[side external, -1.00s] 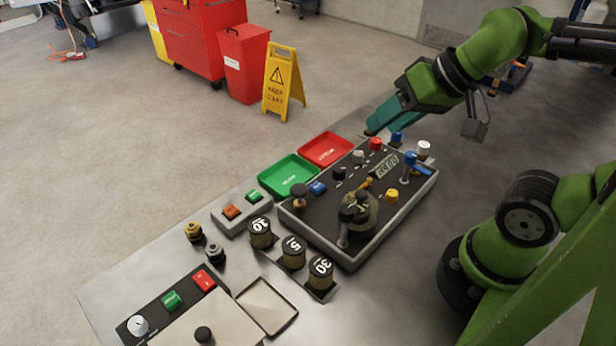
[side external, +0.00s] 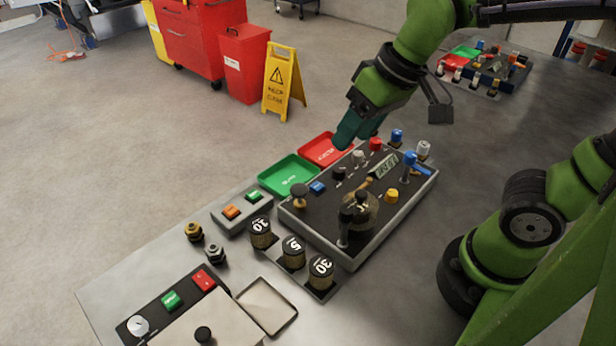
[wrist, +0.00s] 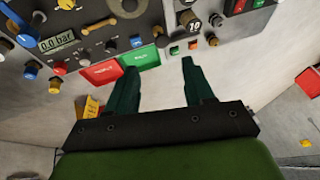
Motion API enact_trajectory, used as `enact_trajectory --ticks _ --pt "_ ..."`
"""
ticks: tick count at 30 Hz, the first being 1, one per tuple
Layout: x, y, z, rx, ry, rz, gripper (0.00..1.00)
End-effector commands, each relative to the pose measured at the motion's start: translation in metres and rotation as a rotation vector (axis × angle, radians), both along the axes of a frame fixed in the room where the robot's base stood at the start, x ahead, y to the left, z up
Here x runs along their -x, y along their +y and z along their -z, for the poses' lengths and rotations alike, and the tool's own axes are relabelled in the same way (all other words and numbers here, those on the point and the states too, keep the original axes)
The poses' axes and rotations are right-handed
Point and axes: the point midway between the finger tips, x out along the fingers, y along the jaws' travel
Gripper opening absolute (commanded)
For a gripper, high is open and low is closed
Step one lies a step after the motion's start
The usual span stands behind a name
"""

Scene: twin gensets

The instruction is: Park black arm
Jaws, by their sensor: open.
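The control panel (side external: 300,222) is a grey-edged black box on the bench. My gripper (side external: 352,140) has teal fingers and hangs above the red tray and the panel's far edge. In the wrist view its fingers (wrist: 158,72) are apart with nothing between them.
A red tray (side external: 324,150) and a green tray (side external: 290,174) lie along the panel's far side. A blue lever (side external: 408,166) and several knobs rise from the panel. A similar panel (side external: 490,68) is at the back right.

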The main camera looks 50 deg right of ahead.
Motion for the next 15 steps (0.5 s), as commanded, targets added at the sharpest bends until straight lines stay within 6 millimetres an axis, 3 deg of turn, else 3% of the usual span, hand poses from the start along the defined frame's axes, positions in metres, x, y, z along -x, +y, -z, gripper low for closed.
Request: enact_trajectory --ticks 1,9,15 --pt "-0.008 0.015 0.0 0.058 0.064 -0.102 0.52" --pt "-0.031 0.078 -0.008 0.399 0.4 -0.602 0.52" --pt "-0.033 0.1 -0.031 0.497 0.566 -0.766 0.52"
